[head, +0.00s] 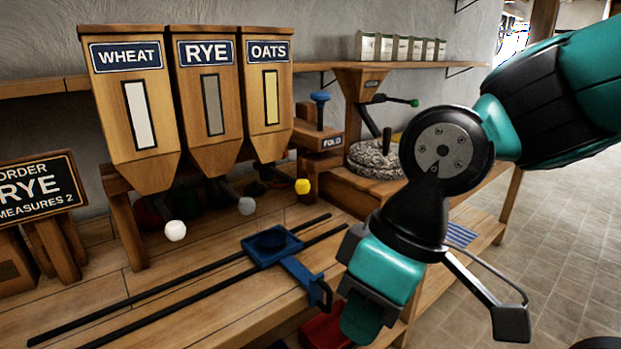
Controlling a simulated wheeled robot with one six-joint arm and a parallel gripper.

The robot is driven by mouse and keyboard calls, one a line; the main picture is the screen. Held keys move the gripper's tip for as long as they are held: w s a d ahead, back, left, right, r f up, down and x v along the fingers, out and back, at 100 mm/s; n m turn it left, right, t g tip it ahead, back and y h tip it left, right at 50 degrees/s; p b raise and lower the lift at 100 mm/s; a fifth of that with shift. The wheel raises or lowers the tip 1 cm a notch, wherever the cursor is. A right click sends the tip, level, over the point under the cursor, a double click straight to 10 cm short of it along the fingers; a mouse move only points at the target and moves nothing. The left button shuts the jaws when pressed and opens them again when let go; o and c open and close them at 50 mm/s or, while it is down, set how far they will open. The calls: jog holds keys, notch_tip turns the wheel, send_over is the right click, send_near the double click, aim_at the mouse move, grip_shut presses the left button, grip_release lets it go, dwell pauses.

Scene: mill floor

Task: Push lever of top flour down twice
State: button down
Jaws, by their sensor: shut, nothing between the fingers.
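Three wooden flour hoppers stand side by side in the head view: wheat (128,85), rye (209,90) and oats (268,85). Each has a lever below its spout: a white-knobbed wheat lever (175,231), a grey-knobbed rye lever (246,205) and a yellow-knobbed oats lever (302,186). The order sign (36,190) reads RYE, MEASURES 2. My gripper (362,312) is shut and empty, pointing down in front of the bench. It is right of and nearer than the levers, apart from them.
A blue carriage (272,246) with a handle sits on two dark rails (150,295), right of the spouts. A mill (375,155) with a green-tipped lever and a blue-knobbed post (320,110) stand behind. A red bin (325,328) is below. Tiled floor lies right.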

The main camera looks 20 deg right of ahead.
jog(key=w+r+m+t+p, duration=0.2)
jog(key=w+r+p, duration=0.3)
jog(key=w+p, duration=0.15)
jog(key=w+r+m+t+p, duration=0.1)
jog(key=w+r+m+p, duration=0.2)
jog(key=w+r+p, duration=0.4)
jog(key=w+d+r+m+t+p, duration=0.1)
jog(key=w+d+m+t+p, duration=0.1)
jog(key=w+p, duration=0.3)
jog(key=w+d+r+m+t+p, duration=0.1)
jog(key=w+d+m+t+p, duration=0.2)
jog(key=w, duration=0.9)
jog(key=m+p, duration=0.1)
jog(key=p, duration=0.2)
jog(key=shift+w, duration=0.2)
jog(key=b, duration=0.7)
send_near(282, 175)
jog(key=shift+w+a+f, duration=0.1)
jog(key=shift+w+f, duration=0.1)
jog(key=shift+f, duration=0.65)
jog(key=shift+f+b, duration=0.4)
jog(key=shift+f, duration=0.05)
